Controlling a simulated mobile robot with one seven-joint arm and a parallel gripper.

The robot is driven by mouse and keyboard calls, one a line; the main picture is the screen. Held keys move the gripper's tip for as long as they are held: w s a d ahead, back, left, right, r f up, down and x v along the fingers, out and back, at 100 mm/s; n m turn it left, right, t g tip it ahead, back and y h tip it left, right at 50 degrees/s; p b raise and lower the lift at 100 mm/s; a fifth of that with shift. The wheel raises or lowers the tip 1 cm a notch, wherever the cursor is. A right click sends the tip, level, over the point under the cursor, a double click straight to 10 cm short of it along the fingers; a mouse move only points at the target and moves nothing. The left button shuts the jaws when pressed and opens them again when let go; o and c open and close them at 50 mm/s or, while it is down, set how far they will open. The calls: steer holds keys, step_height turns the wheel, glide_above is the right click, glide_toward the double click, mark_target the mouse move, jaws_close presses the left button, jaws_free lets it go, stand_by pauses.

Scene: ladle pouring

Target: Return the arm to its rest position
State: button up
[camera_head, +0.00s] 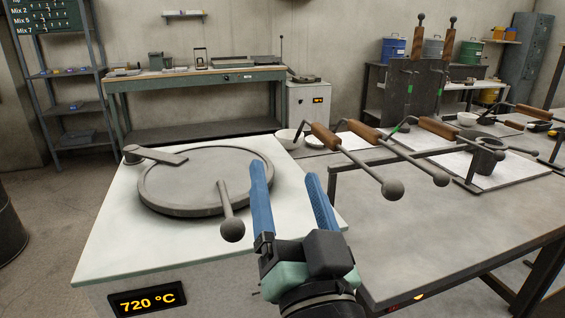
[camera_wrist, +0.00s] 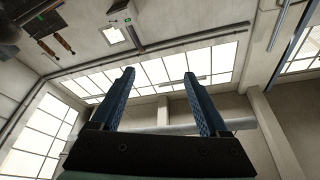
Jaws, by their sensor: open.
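My gripper (camera_head: 290,190) is at the lower middle of the head view, with its two blue fingers spread apart and nothing between them. It stands in front of the white furnace (camera_head: 105,235), near that furnace's right edge. The fingers also show in the wrist view (camera_wrist: 158,82), pointing up toward the ceiling and windows, with empty space between them. In the head view, ladles with wooden handles (camera_head: 360,132) lie across a stand to the right of the gripper, apart from the fingers. Part of the furnace top is hidden behind the fingers.
The furnace carries a round grey lid (camera_head: 205,175) with a ball-ended lever (camera_head: 230,215) close left of my gripper. A grey metal table (camera_head: 460,230) stands right, with a dark crucible (camera_head: 485,158) on it. A workbench (camera_head: 195,83) stands behind.

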steer(key=s+r+n+t+h+p, duration=0.1)
steer(key=s+r+t+h, duration=0.3)
steer(key=r, duration=0.7)
steer(key=s+r+n+t+p, duration=0.15)
steer(key=s+r, duration=0.45)
steer(key=r, duration=0.6)
step_height(320, 180, up, 25)
steer(key=p, duration=2.5)
steer(key=shift+w+a+t, duration=0.35)
steer(key=shift+w+a, duration=0.05)
